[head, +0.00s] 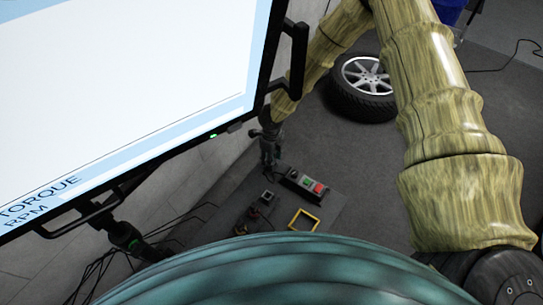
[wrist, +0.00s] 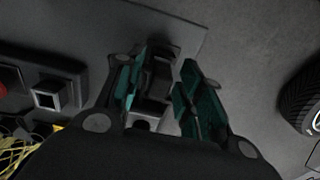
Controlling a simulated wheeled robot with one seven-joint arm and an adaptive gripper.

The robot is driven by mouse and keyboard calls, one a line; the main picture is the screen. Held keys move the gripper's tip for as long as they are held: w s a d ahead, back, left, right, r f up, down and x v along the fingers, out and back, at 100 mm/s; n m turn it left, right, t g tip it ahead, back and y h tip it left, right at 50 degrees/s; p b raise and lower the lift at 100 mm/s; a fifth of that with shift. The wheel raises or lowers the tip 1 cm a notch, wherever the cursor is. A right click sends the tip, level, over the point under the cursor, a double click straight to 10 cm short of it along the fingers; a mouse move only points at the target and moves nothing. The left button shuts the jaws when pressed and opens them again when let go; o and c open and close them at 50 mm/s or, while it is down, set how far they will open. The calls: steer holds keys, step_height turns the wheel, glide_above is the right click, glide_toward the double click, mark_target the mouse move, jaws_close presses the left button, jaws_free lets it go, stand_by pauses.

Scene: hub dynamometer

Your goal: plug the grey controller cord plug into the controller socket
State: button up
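My gripper (wrist: 161,82) has its teal fingers spread apart, pointing down at the floor plate. A dark grey block (wrist: 152,108), seemingly the controller cord plug, shows between the fingers; I see no clear contact with both of them. In the head view my gripper (head: 268,158) is low, just beyond the controller box (head: 305,184) with its green and red buttons. The controller socket (wrist: 47,95) looks like a pale-rimmed square opening on the box, left of the fingers in the wrist view. The plug cannot be made out in the head view.
A yellow square frame (head: 303,220) and a small dark block (head: 268,196) lie on the plate near the box. Dark cables (head: 100,265) run along the floor at left. A large screen (head: 130,90) fills the upper left. A wheel (head: 363,88) lies behind.

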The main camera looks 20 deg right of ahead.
jaws_close()
steer(key=shift+r, duration=0.2)
steer(key=shift+r+p, duration=2.75)
steer(key=shift+r, duration=0.5)
steer(key=shift+r, duration=0.15)
